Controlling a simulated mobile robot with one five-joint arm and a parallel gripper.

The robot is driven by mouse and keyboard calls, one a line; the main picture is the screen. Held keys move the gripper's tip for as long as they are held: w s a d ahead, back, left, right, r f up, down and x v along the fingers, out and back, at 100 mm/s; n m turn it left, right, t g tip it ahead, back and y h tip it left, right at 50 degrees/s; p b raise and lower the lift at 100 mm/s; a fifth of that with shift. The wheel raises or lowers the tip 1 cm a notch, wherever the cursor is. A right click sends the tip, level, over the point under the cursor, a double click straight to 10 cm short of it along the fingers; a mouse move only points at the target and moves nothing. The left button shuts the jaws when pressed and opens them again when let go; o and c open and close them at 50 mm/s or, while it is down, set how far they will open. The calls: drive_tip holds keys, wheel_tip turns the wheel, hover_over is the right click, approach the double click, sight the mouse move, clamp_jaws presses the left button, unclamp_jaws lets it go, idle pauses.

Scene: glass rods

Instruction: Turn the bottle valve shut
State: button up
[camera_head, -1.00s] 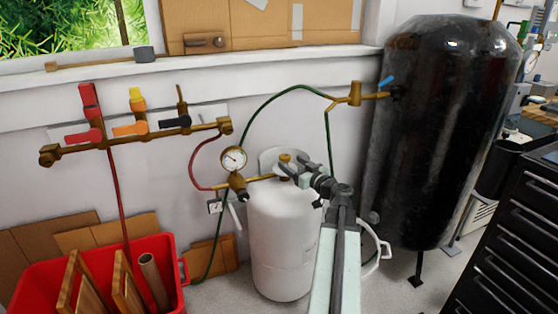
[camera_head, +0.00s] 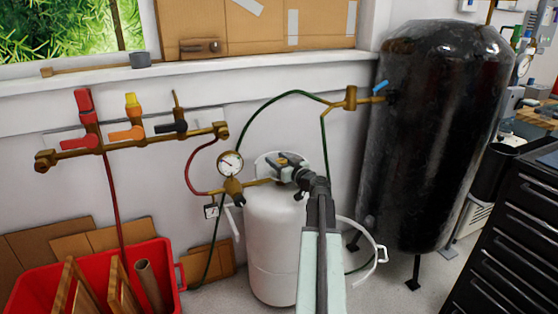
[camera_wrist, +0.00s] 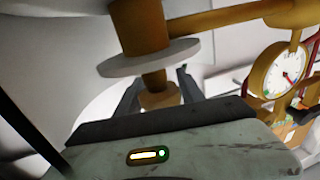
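The white gas bottle (camera_head: 272,245) stands on the floor by the wall. The brass bottle valve on its top is mostly hidden by my gripper (camera_head: 289,168) in the head view. In the wrist view, a brass valve body (camera_wrist: 141,28) carries a pale disc (camera_wrist: 150,58) and a brass stem with a wider end (camera_wrist: 160,98). My gripper's two fingers (camera_wrist: 156,92) stand apart on either side of that end. Contact is not clear. A pressure gauge (camera_head: 230,163) sits on brass fittings left of the valve; it also shows in the wrist view (camera_wrist: 281,70).
A brass manifold (camera_head: 130,143) with coloured handles is on the wall at left, above a red crate (camera_head: 160,262). A black tank (camera_head: 435,130) stands right of the bottle. A green hose (camera_head: 275,97) arches behind the valve. Black drawers (camera_head: 515,240) stand at far right.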

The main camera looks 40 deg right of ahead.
drive_tip(key=c, duration=0.8)
drive_tip(key=shift+s+m+g+h, duration=0.1)
drive_tip(key=shift+m+g+h, duration=0.2)
drive_tip(key=shift+m+h, duration=0.7)
drive_tip(key=shift+s+d+m+g+h, duration=0.1)
drive_tip(key=shift+d+m+g+h, duration=0.15)
drive_tip(key=shift+m+g+h, duration=0.7)
drive_tip(key=shift+d+m+g+h, duration=0.2)
drive_tip(key=shift+m+h, duration=0.25)
drive_tip(key=shift+h, duration=1)
drive_tip(key=o, duration=1.4)
